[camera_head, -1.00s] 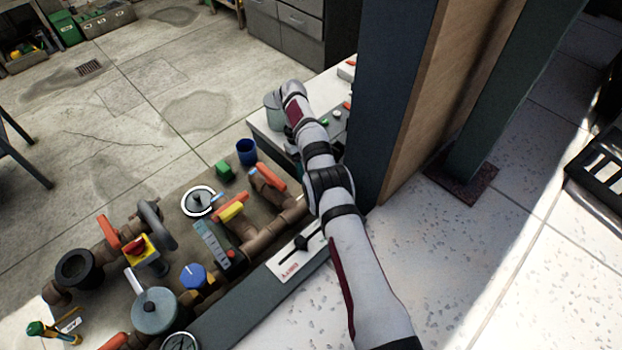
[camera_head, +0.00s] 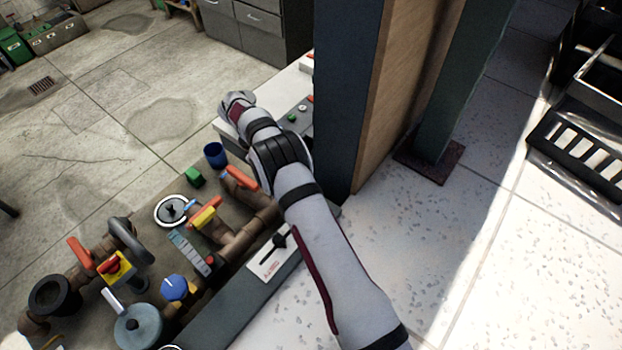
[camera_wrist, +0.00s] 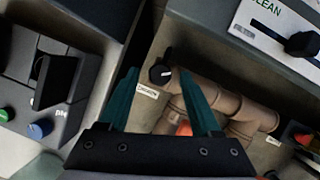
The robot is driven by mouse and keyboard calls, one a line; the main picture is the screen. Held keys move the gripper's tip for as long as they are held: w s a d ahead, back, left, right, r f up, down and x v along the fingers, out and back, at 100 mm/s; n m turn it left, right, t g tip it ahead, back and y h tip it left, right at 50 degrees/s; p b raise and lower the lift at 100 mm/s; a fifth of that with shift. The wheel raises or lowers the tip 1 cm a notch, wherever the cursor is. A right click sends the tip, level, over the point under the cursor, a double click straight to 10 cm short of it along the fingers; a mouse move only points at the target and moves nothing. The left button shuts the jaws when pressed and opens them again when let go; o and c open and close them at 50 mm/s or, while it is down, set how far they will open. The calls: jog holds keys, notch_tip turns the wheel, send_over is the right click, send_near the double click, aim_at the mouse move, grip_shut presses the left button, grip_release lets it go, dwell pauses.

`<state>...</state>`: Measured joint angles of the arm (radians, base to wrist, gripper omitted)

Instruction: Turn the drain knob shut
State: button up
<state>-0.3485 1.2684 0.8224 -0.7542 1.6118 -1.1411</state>
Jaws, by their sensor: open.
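A small black knob (camera_wrist: 160,72) with a white pointer mark sits at the end of brown pipework in the wrist view. A small white label lies beside it, its text too small to read surely; this looks like the drain knob. My gripper (camera_wrist: 158,76) is open, its two teal fingers spread to the left and right of the knob in the picture. I see no contact, and the depth gap cannot be told. In the head view my gripper and this black knob are hidden behind my arm.
Brown pipes (camera_wrist: 232,104) and a red part (camera_wrist: 184,128) lie close to the right finger. A panel with a black slider (camera_wrist: 302,44) is at upper right. A button panel (camera_wrist: 38,85) is at left.

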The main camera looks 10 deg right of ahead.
jog(key=n, duration=0.1)
jog(key=n+t, duration=0.1)
jog(key=n, duration=0.1)
jog(key=n+t, duration=0.1)
jog(key=n, duration=0.1)
jog(key=shift+s+a, duration=0.1)
jog(key=shift+s, duration=0.25)
jog(key=n+t, duration=0.1)
jog(key=n, duration=0.2)
jog(key=shift+s+r, duration=0.1)
jog(key=s+a+r+n, duration=0.1)
jog(key=a+r, duration=0.2)
jog(key=r, duration=0.4)
jog(key=s+a+r, duration=0.1)
jog(key=a+r, duration=0.2)
jog(key=r, duration=0.4)
jog(key=s+d+r+m+y, duration=0.1)
jog(key=s+d+r+m, duration=0.3)
jog(key=s+d+m, duration=0.2)
jog(key=s+d+r+m+g+y, duration=0.1)
jog(key=s+d+r+m, duration=0.4)
jog(key=s+m, duration=0.3)
jog(key=shift+s+d+r+m+y, duration=0.35)
jog(key=shift+s+d, duration=0.3)
jog(key=shift+s, duration=0.3)
jog(key=shift+o, duration=0.2)
